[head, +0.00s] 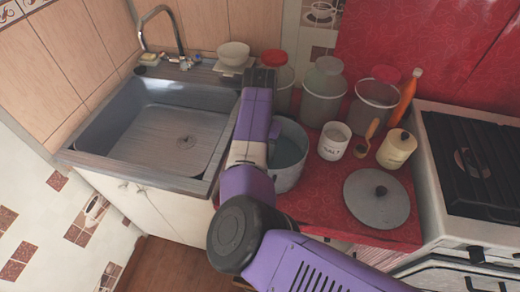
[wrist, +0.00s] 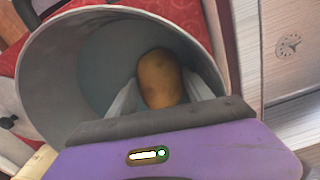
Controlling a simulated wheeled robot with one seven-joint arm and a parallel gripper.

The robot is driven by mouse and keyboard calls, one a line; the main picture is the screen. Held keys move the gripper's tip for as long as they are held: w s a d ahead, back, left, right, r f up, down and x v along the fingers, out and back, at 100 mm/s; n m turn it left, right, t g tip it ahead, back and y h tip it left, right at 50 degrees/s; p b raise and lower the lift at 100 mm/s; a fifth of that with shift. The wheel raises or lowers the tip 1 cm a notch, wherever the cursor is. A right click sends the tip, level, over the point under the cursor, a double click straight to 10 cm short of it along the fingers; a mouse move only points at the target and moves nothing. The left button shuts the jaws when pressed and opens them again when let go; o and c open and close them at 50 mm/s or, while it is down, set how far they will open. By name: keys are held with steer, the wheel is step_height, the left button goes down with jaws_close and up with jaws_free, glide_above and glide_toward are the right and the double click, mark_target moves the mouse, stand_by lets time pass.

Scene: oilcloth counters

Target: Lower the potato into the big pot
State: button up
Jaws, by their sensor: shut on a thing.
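The potato (wrist: 160,79) is brown and oval. In the wrist view it sits between the two fingers of my gripper (wrist: 158,90), which is shut on it. The big pot (wrist: 40,82) is grey and opens behind the potato, which shows against its inside; I cannot tell how deep the potato is. In the head view the pot (head: 289,158) stands on the red counter beside the sink, partly hidden by my arm. The potato and fingertips are hidden there.
Right of the pot are a white salt jar (head: 334,141), a cream bottle (head: 396,149) and a grey lid (head: 376,198). Jars (head: 323,95) stand behind. The sink (head: 160,130) is left, the stove (head: 470,160) right. Little counter is free.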

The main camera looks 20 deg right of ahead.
steer(key=shift+f+b, duration=0.5)
steer(key=shift+f, duration=0.5)
stand_by(0.4)
steer(key=o, duration=1.6)
